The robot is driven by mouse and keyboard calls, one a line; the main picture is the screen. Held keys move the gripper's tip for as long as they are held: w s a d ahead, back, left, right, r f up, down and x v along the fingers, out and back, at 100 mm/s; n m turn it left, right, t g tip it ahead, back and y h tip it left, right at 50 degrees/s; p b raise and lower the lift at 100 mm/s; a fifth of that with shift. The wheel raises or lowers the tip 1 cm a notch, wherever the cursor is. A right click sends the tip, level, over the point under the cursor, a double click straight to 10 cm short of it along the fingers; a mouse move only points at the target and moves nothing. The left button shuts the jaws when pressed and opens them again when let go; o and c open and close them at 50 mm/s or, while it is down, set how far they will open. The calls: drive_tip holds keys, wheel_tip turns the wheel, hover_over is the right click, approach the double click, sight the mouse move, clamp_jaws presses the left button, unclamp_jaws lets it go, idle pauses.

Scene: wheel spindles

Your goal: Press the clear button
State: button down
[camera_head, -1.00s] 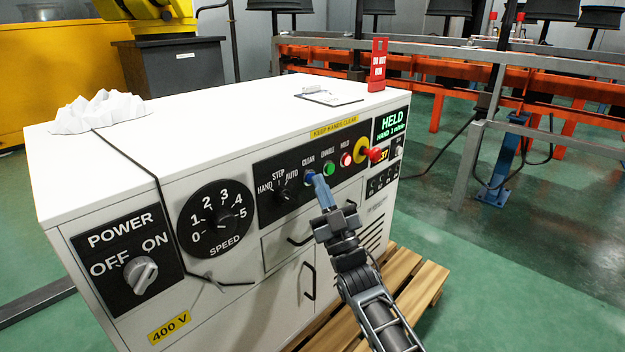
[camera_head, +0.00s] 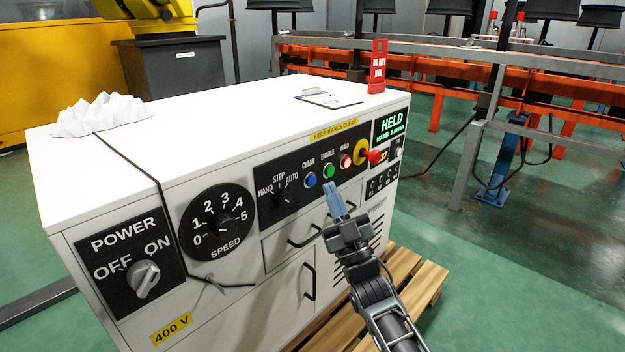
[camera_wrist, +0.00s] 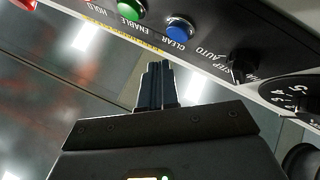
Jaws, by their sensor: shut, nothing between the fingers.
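The blue clear button (camera_head: 311,180) is on the black control panel (camera_head: 268,170) on the front of the white cabinet, under the word CLEAR. In the wrist view the blue button (camera_wrist: 179,29) shows upside down, beyond the fingertips. My gripper (camera_head: 335,186) is shut and empty. Its blue fingertips are in front of the cabinet, below and right of the clear button in the head view, apart from it. In the wrist view the shut fingers (camera_wrist: 157,72) point up toward the panel, with a gap between them and the button.
The green enable button (camera_head: 329,171), red hold button (camera_head: 345,161) and red emergency stop (camera_head: 375,156) sit right of it. The selector knob (camera_head: 285,194) is to its left. The display (camera_head: 391,125) reads HELD. A cable hangs over the cabinet's left side.

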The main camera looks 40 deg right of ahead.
drive_tip(key=s, duration=0.3)
drive_tip(key=shift+s+d+p, duration=0.1)
drive_tip(key=shift+s+p, duration=0.05)
drive_tip(key=shift+p, duration=0.25)
idle(0.6)
drive_tip(key=s+a+f+m+g+y, duration=0.1)
drive_tip(key=s+a+f+g, duration=0.1)
drive_tip(key=s+a+f, duration=0.35)
drive_tip(key=s+a+f+g+y, duration=0.1)
drive_tip(key=s+a+f+g, duration=0.15)
drive_tip(key=s+a, duration=0.55)
drive_tip(key=s+a+r+g+y, duration=0.25)
drive_tip(key=s+a, duration=0.25)
drive_tip(key=s, duration=0.6)
drive_tip(key=s+a+r+g+y, duration=0.2)
drive_tip(key=s+a+g+y, duration=0.15)
drive_tip(key=s, duration=0.75)
wheel_tip(320, 180, up, 28)
drive_tip(key=p, duration=2.8)
drive_tip(key=shift+w+a+f+h, duration=0.15)
drive_tip(key=shift+a+f+h, duration=0.05)
drive_tip(key=shift+a+h, duration=0.1)
